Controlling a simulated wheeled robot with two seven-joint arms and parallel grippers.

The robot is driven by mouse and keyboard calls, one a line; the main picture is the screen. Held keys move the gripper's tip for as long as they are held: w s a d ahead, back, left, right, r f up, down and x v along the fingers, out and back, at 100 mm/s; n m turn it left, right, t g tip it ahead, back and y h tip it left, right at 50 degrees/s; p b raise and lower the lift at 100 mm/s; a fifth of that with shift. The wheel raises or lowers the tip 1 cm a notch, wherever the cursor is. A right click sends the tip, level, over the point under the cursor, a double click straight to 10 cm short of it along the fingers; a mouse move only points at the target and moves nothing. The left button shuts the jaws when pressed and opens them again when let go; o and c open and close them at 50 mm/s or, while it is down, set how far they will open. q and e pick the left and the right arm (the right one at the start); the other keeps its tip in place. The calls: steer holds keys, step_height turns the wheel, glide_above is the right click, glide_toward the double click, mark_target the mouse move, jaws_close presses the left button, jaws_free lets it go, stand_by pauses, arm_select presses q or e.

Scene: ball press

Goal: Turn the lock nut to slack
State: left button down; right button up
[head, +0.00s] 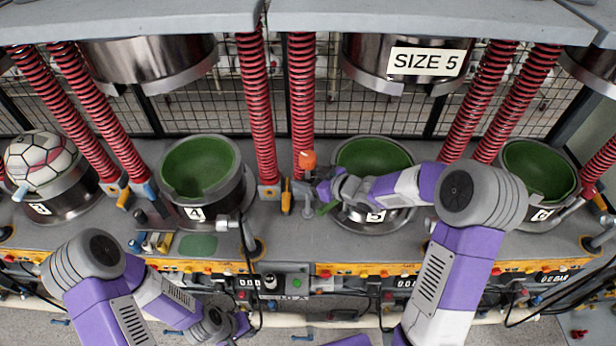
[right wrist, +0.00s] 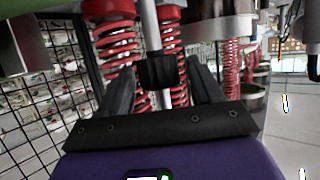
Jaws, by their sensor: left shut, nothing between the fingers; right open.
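In the right wrist view, a dark blocky nut (right wrist: 159,72), which looks like the lock nut, sits on an upright silver rod (right wrist: 150,25). My right gripper (right wrist: 163,82) is open, with one dark finger on each side of the nut; whether either finger touches it I cannot tell. In the head view my right gripper (head: 317,188) is at the post left of press 5 (head: 376,214), just below an orange knob (head: 308,159); the nut is not clearly visible there. My left gripper (head: 230,326) is shut and empty, low in front of the bench.
Press cups 4 (head: 197,214) and 6 (head: 542,213) have green linings. A ball (head: 40,160) rests in the far-left cup. Red springs (head: 301,95) stand close behind my right gripper. Small tools (head: 150,241) lie in front of press 4.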

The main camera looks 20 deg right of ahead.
steer(key=shift+d, duration=0.1)
steer(key=v, duration=0.7)
steer(key=shift+s+d+r+p, duration=0.1)
steer(key=shift+s+r+p, duration=0.1)
steer(key=shift+p, duration=0.15)
steer(key=shift+f, duration=0.1)
